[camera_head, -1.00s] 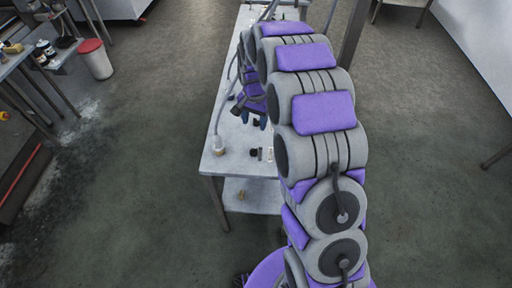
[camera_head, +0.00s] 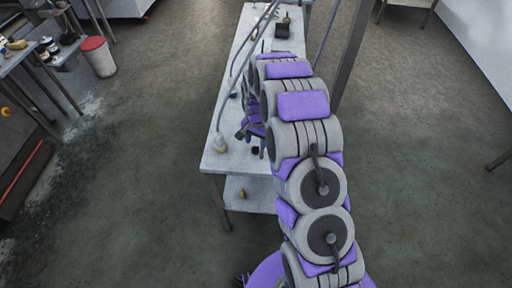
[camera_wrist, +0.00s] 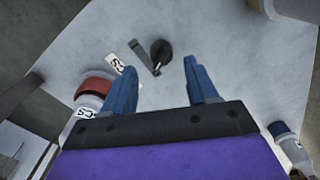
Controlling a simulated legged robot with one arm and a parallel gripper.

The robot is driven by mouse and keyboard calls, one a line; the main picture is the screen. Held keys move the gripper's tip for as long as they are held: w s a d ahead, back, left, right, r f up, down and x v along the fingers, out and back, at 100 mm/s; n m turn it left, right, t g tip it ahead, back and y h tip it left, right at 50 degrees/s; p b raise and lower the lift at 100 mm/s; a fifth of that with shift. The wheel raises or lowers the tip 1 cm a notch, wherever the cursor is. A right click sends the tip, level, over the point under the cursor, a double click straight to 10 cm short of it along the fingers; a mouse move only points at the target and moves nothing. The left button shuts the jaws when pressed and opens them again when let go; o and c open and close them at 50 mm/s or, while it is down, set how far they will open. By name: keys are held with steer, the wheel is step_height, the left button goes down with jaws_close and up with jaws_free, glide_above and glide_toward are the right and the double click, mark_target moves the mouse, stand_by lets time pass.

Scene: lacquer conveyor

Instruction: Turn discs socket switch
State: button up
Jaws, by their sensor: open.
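My gripper (camera_wrist: 159,66) shows in the wrist view with its two blue fingers spread apart and nothing between them. Just beyond the fingertips, a dark round knob (camera_wrist: 161,49) and a flat grey metal lever (camera_wrist: 145,57) sit on the pale tabletop. I cannot tell for sure which of these parts is the discs socket switch. In the head view my gripper (camera_head: 251,141) is low over the table's near end, partly hidden by my arm, close to a small dark object (camera_head: 255,150).
The narrow grey table (camera_head: 225,163) has bare room at its near left corner. A pale-based hose fitting (camera_head: 219,146) stands near its left edge. A red-and-white part (camera_wrist: 96,87) is left of the fingers; a blue-and-white bottle-like object (camera_wrist: 284,136) is right. A dark box (camera_head: 283,30) stands farther back.

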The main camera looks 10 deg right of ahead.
mark_target(255, 147)
steer(key=f, duration=0.4)
steer(key=shift+a, duration=0.3)
steer(key=shift+d+f, duration=0.1)
steer(key=shift+d, duration=0.1)
steer(key=shift+c, duration=0.9)
steer(key=c, duration=0.9)
